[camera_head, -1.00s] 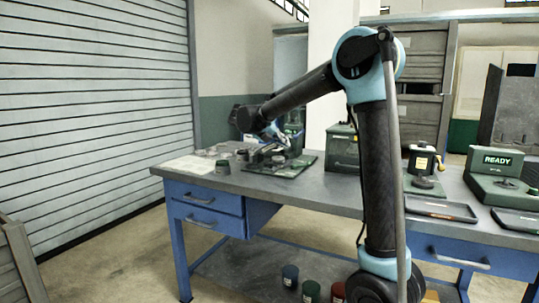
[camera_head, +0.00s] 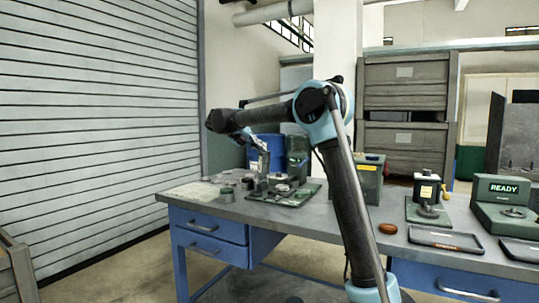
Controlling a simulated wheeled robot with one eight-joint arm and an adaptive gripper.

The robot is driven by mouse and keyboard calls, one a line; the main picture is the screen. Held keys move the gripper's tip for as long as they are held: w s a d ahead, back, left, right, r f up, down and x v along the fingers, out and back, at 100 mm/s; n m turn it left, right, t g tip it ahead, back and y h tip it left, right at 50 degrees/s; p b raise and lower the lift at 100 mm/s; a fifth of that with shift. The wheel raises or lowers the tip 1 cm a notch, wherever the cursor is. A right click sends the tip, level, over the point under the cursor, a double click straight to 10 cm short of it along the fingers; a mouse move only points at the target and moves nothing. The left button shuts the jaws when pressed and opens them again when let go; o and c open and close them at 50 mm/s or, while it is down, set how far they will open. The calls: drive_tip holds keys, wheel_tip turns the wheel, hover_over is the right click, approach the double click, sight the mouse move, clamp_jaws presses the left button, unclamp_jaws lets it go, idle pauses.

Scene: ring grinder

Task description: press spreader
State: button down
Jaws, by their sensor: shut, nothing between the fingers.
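My gripper (camera_head: 263,163) points down over the left part of the workbench, its fingers small and shut with nothing between them. Below it a dark green tray (camera_head: 299,199) holds a low metal fixture (camera_head: 283,188) with a round top. The fingertips are close to the fixture's left side; I cannot tell whether they touch it. I cannot pick out with certainty which part is the spreader at this size. A small dark green cylinder (camera_head: 226,194) stands left of the tray.
A green box (camera_head: 369,182) and a blue bin (camera_head: 266,148) stand behind. A reddish-brown round thing (camera_head: 387,228) lies on the bench top.

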drive_tip(key=shift+w+a, duration=0.35)
drive_tip(key=shift+a, duration=0.5)
drive_tip(key=shift+w+a, duration=0.3)
drive_tip(key=shift+a, duration=0.6)
drive_tip(key=shift+w+a, duration=0.35)
drive_tip(key=shift+a, duration=0.5)
drive_tip(key=s+a+f, duration=0.2)
drive_tip(key=s+a, duration=0.3)
drive_tip(key=a, duration=0.3)
drive_tip(key=shift+a, duration=0.25)
